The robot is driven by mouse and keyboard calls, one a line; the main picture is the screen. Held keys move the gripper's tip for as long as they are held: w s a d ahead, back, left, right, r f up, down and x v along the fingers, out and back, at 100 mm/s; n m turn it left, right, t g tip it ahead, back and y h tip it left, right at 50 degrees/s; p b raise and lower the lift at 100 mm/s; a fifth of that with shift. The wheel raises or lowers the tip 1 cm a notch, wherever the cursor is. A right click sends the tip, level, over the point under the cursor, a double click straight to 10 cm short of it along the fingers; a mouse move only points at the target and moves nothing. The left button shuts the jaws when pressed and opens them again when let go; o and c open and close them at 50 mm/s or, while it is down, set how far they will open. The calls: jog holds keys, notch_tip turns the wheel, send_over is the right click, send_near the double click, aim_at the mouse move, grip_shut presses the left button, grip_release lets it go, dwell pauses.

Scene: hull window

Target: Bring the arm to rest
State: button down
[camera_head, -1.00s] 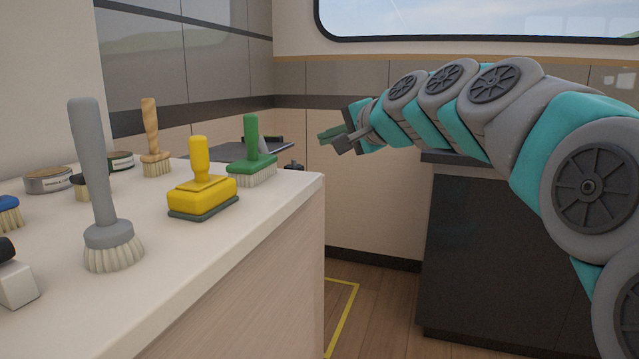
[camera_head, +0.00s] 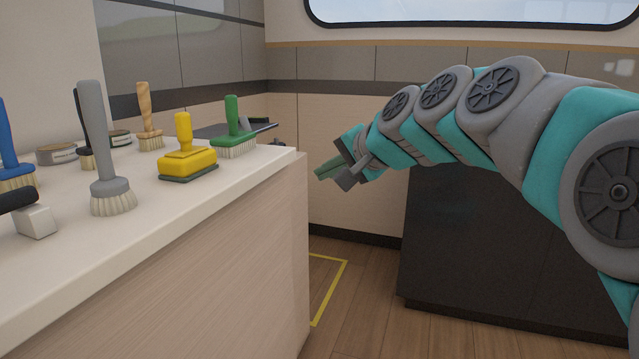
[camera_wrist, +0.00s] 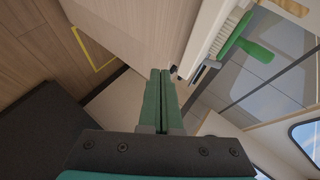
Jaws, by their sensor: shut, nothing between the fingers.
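My gripper (camera_head: 332,173) is at the end of my teal and grey arm, which reaches in from the right in the head view. It hangs in the air just right of the white counter's (camera_head: 250,172) far corner, apart from it. In the wrist view my gripper's two green fingers (camera_wrist: 159,80) lie side by side, shut with nothing between them. The counter edge and a green-handled brush (camera_wrist: 236,36) show beyond the fingertips to the right in that view.
On the counter stand the green brush (camera_head: 233,130), a yellow brush (camera_head: 187,160), a grey brush (camera_head: 104,170), a wooden-handled brush (camera_head: 147,115), a blue brush (camera_head: 12,150) and tins. A dark cabinet (camera_head: 480,250) stands behind my arm. Yellow tape (camera_head: 330,290) marks the open floor.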

jog(key=s+d+f+n+g+h, duration=0.2)
jog(key=s+f+n+g, duration=0.15)
jog(key=s+f, duration=0.75)
jog(key=s+d+f+n+g+h, duration=0.1)
jog(key=s+d+f, duration=0.3)
jog(key=s, duration=0.5)
jog(key=s+d+f+n+g+h, duration=0.1)
jog(key=s+d+f+g+h, duration=0.1)
jog(key=s+f, duration=0.7)
jog(key=s+d+f+n+g+h+p, duration=0.1)
jog(key=s+d+f+g+h, duration=0.1)
jog(key=s+d+f+g, duration=0.3)
jog(key=s+f, duration=0.1)
jog(key=s, duration=0.3)
jog(key=shift+s+d+f, duration=0.25)
jog(key=shift+d+f, duration=0.1)
